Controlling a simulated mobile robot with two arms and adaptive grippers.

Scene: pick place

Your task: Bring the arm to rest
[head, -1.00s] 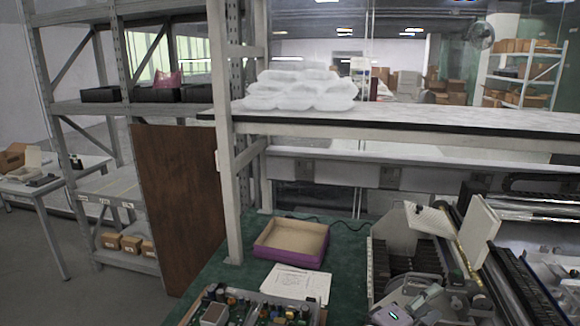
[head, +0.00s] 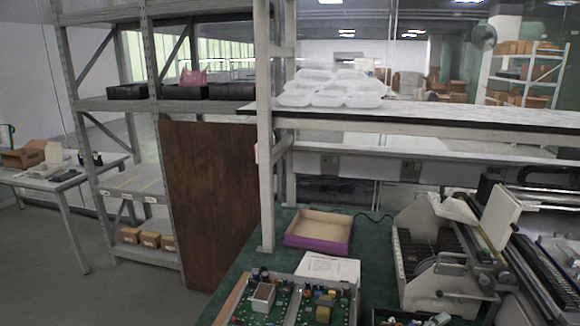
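Neither of my grippers shows in the head view, and no arm can be made out. A green work table (head: 377,262) lies at the bottom centre. On it are a shallow purple-sided box (head: 318,231) with a tan inside, a white printed sheet (head: 328,267) and a metal-framed tray of green circuit boards (head: 283,301). A grey-white machine with rollers (head: 447,273) stands at the right. Small items at the bottom edge below the machine are cut off and unclear.
Stacked white bags (head: 333,88) lie on the shelf above the table (head: 430,118). A brown panel (head: 208,200) stands beside a grey rack (head: 130,185) with black bins (head: 184,92) and small cartons (head: 150,239). A white side table (head: 52,180) stands at far left. Open floor (head: 60,285) lies at lower left.

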